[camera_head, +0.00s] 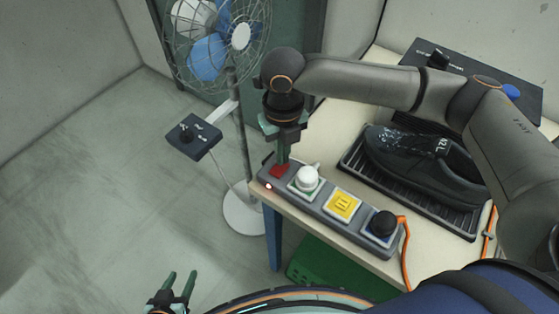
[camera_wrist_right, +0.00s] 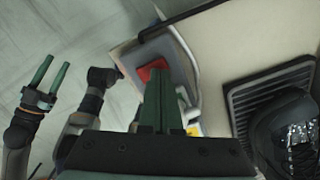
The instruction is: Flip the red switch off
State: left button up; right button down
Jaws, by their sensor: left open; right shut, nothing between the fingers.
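The red switch (camera_head: 279,171) sits at the left end of a grey power strip (camera_head: 326,212) on the table's front edge. A small light glows on the strip beside it. My right gripper (camera_head: 283,158) points down at the red switch, shut and empty, with its fingertips at or just above it; contact cannot be told. In the right wrist view the red switch (camera_wrist_right: 152,69) shows just beyond the fingertips (camera_wrist_right: 157,75), which hide part of it. My left gripper (camera_head: 181,286) is open and empty, low at the front, away from the strip. It also shows in the right wrist view (camera_wrist_right: 48,74).
The strip holds a white plug (camera_head: 307,179), a yellow piece (camera_head: 343,205) and a black plug (camera_head: 383,223) with an orange cord. A black shoe (camera_head: 425,160) lies on a dark ribbed tray (camera_head: 352,163). A fan (camera_head: 240,37) stands left of the table. A green crate (camera_head: 325,268) is below.

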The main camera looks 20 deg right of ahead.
jog(key=shift+r+p, duration=2.9)
jog(key=shift+p, duration=0.3)
jog(key=shift+f, duration=0.1)
jog(key=shift+s, duration=0.1)
